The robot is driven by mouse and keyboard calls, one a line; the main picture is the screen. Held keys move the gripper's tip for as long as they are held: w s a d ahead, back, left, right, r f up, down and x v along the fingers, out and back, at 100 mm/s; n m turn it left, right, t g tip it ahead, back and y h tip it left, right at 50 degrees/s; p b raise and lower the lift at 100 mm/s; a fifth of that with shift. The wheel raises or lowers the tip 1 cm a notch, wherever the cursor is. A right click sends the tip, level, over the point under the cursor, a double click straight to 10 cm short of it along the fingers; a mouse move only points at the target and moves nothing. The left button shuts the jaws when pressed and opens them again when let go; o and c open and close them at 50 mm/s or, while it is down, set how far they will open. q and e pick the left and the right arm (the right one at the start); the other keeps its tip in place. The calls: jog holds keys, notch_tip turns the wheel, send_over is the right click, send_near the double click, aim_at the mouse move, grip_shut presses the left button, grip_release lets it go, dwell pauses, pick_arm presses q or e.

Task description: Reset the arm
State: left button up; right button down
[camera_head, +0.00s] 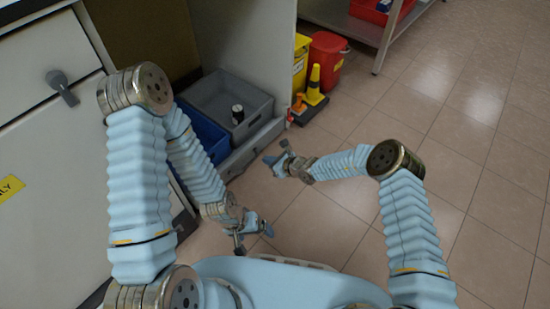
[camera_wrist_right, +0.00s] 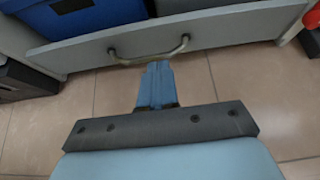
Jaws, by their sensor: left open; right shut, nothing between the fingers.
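Both of my arms, sleeved in light blue, reach out over the tiled floor in the head view. My left gripper (camera_head: 257,231) is the lower one, near the middle of the picture, open with nothing in it. My right gripper (camera_head: 274,160) is above and to the right of it, in front of the open drawer front. In the right wrist view its blue fingers (camera_wrist_right: 157,85) are together and empty. Their tips appear just below the drawer's metal handle (camera_wrist_right: 150,52); I cannot tell how large the gap is.
White cabinets stand left. Yellow and red bins (camera_head: 328,58) and a wet-floor sign (camera_head: 314,85) stand behind. Floor at right is clear.

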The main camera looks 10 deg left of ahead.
jog(key=s+d+r+n+g+h+p, duration=0.25)
jog(key=s+d+n, duration=0.35)
jog(key=s+d, duration=0.3)
jog(key=s+d+r+n+g+h+p, duration=0.15)
jog(key=s+d+n+g, duration=0.4)
jog(key=s, duration=0.65)
jog(key=s+d+r+n+t+h+p, duration=0.2)
jog(key=s+d+r+n+p, duration=0.1)
jog(key=s+d+r+n, duration=0.4)
jog(key=s+d+n, duration=0.2)
jog(key=d+n, duration=0.1)
jog(key=shift+d+r+n+t, duration=0.15)
jog(key=shift+d+n+t, duration=0.2)
jog(key=shift+t, duration=0.05)
